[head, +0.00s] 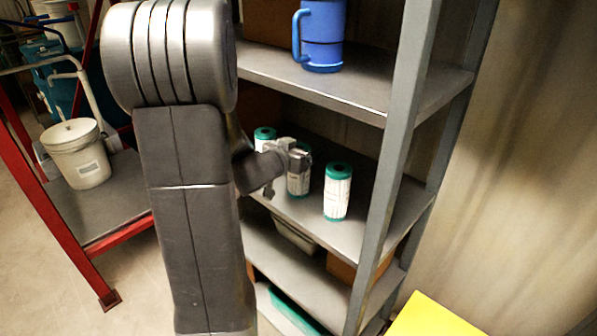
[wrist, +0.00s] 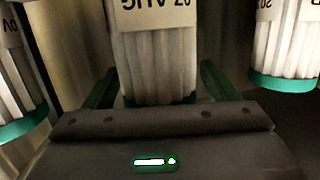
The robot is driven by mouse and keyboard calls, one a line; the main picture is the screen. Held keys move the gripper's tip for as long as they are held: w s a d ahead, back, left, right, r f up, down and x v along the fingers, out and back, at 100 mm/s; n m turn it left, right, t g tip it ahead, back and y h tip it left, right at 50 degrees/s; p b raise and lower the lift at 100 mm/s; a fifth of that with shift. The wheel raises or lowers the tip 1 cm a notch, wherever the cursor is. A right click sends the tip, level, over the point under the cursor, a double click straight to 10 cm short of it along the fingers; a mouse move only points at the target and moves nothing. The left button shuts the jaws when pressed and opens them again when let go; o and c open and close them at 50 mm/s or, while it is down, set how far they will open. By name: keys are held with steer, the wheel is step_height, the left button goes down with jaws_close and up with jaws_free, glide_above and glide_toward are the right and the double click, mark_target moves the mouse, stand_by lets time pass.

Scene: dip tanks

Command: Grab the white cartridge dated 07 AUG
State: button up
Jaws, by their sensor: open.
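Three white pleated cartridges with teal ends stand upright on the middle shelf (head: 312,219). In the wrist view the central cartridge (wrist: 158,65) carries a label, seen upside down, that reads AUG with a day number partly cut by the frame edge; I cannot read the day for sure. My gripper (head: 285,158) is open at the middle cartridge (head: 299,184) in the head view and partly hides it. In the wrist view the fingers of my gripper (wrist: 160,90) lie to either side of the central cartridge, with small gaps showing.
The right cartridge (head: 337,191) and the left cartridge (head: 265,137) stand close by; their dates are not readable. A blue mug (head: 322,38) is on the shelf above. A grey post (head: 398,150) bounds the rack. A white bucket (head: 76,154) sits on a red-framed cart at left.

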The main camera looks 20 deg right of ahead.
steer(key=shift+d, duration=0.1)
steer(key=c, duration=1.5)
